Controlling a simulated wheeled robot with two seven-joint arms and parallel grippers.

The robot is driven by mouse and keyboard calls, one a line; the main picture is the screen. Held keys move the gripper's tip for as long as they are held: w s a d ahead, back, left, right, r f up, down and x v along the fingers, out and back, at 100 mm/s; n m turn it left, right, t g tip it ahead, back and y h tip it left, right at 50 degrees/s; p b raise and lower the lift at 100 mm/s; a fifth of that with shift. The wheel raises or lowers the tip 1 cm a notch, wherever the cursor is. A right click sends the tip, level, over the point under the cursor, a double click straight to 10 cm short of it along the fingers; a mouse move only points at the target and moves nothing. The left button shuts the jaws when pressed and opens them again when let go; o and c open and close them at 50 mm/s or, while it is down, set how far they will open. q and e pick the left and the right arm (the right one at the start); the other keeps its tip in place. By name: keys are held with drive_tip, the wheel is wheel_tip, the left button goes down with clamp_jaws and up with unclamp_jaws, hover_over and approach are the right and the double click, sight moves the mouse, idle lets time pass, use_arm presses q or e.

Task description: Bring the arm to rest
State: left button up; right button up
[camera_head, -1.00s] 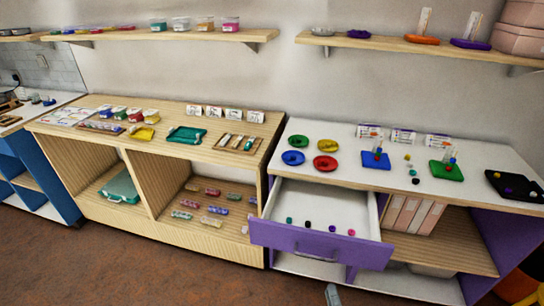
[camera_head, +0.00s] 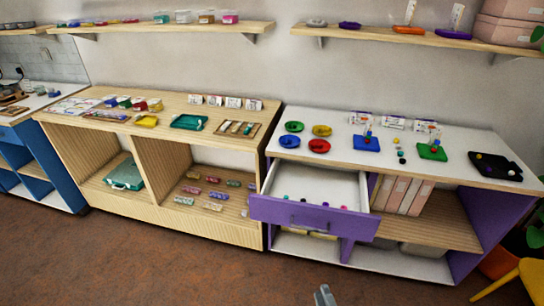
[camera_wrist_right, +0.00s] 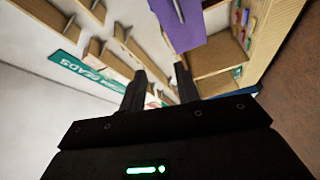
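My right gripper (camera_head: 325,296) shows only as a small grey tip at the bottom edge of the head view, over the brown floor and clear of the furniture. In the right wrist view its two dark fingers (camera_wrist_right: 161,88) stand apart with nothing between them, so it is open and empty. The rest of my right arm is out of the head view. My left arm and gripper are not in view.
An open purple drawer (camera_head: 315,216) with small beads juts from the white-topped cabinet (camera_head: 340,150). A wooden shelf unit (camera_head: 200,228) stands left of it. A yellow chair (camera_head: 530,275) is at lower right. The floor (camera_head: 180,270) in front is clear.

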drive_tip(key=s+d+f+m+g+h+b, duration=0.1)
drive_tip(key=s+d+f+m+g, duration=0.2)
drive_tip(key=f, duration=0.7)
drive_tip(key=s+d+f+m+g, duration=0.2)
drive_tip(key=s+f+g, duration=0.1)
drive_tip(key=f, duration=0.8)
drive_tip(key=s+d+f+m+g+h+b, duration=0.1)
drive_tip(key=s+d+f+m+g, duration=0.2)
drive_tip(key=f, duration=0.7)
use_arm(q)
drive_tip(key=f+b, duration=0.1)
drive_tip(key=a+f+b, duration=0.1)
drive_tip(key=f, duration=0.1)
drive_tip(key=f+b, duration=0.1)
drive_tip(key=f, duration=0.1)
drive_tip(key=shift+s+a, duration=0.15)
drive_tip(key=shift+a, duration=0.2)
use_arm(e)
drive_tip(key=s+d+f+m+g+h, duration=0.1)
drive_tip(key=s+d+f+m+g, duration=0.2)
drive_tip(key=s+f, duration=0.6)
drive_tip(key=s+d+f+m+g+h, duration=0.1)
drive_tip(key=s+d+f+m+g, duration=0.3)
drive_tip(key=s+f, duration=0.6)
drive_tip(key=s+d+g, duration=0.1)
drive_tip(key=s, duration=0.3)
drive_tip(key=shift+s+f, duration=0.15)
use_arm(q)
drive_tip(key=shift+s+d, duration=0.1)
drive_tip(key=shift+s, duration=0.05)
